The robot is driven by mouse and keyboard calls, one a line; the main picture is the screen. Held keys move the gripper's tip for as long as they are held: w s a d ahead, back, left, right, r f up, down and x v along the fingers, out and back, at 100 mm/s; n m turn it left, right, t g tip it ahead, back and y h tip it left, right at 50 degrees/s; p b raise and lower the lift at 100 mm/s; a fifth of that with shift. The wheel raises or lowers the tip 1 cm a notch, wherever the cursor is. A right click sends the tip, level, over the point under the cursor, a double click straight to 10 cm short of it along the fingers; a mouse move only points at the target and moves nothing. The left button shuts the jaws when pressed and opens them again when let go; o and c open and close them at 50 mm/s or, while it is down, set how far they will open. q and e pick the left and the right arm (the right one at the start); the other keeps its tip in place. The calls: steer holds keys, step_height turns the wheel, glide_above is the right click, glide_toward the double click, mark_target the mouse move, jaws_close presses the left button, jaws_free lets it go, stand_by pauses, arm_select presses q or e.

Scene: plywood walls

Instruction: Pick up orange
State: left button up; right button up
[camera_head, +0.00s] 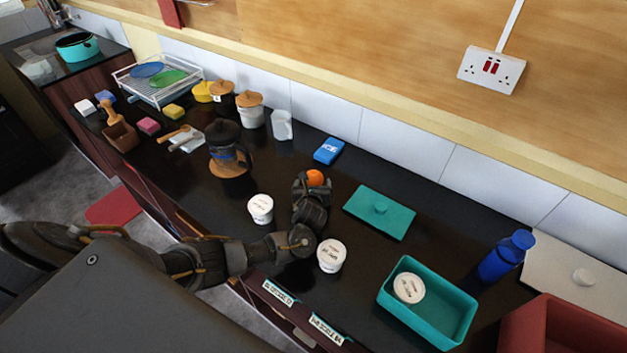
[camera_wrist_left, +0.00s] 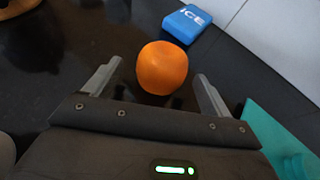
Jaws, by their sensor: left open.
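The orange (camera_head: 315,178) rests on the black counter, and in the left wrist view the orange (camera_wrist_left: 162,68) is just ahead of and between the fingers. My left gripper (camera_head: 313,185) reaches across the counter from the left, with its fingers on either side of the orange's near part. In the left wrist view the gripper (camera_wrist_left: 158,82) is open, with a gap between each finger and the orange. The fingertips are small and partly unclear in the head view. My right gripper does not show.
A blue ice pack (camera_head: 328,150) lies just behind the orange. A teal lid (camera_head: 380,211) is to its right. White tubs (camera_head: 261,208) (camera_head: 331,255) stand near my left arm. A French press (camera_head: 228,150) is to the left; a teal box (camera_head: 447,313) and blue bottle (camera_head: 506,256) are to the right.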

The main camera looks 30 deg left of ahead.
mark_target(314, 177)
arm_select(q)
steer(key=x, duration=0.5)
steer(key=shift+d, duration=0.15)
steer(key=shift+r, duration=0.1)
steer(key=c, duration=1.1)
steer(key=shift+r, duration=0.1)
